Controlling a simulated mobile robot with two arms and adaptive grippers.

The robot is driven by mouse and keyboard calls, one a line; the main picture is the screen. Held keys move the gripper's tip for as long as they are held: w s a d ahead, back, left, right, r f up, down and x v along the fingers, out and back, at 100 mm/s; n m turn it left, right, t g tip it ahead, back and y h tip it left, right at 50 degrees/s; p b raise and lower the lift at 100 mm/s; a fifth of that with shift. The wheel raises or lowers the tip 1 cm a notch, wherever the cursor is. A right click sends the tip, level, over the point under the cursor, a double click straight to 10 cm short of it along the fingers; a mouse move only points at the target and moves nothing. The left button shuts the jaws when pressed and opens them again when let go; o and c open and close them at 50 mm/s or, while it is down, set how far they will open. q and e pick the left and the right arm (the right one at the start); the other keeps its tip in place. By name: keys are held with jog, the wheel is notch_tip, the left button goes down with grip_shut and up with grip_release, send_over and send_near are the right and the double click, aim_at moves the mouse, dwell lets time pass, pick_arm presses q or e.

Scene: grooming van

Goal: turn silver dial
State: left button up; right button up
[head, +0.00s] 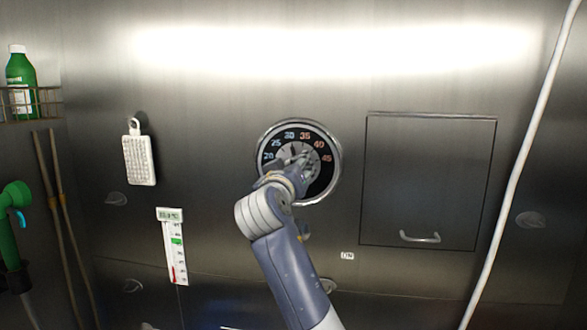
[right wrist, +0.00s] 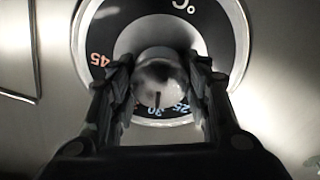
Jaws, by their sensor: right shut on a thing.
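The silver dial (right wrist: 160,83) is a round metal knob with a dark pointer mark, at the centre of a black number ring (head: 328,177) with a bright rim on the steel wall. In the head view the numbers 20 to 45 show, and my right gripper (head: 297,163) covers much of the knob. In the right wrist view my right gripper (right wrist: 158,85) has one finger on each side of the knob and is shut on it. The pointer mark there lies toward the 25 and 30 side of the ring. My left gripper is not in view.
A steel hatch (head: 428,180) with a bar handle is right of the dial. A white hose (head: 520,165) runs down the right side. A green bottle (head: 21,82) stands in a wire rack.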

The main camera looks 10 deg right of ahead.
jog(key=shift+f, duration=0.15)
jog(key=o, duration=1.1)
jog(key=shift+c, duration=0.2)
jog(key=v, duration=1.2)
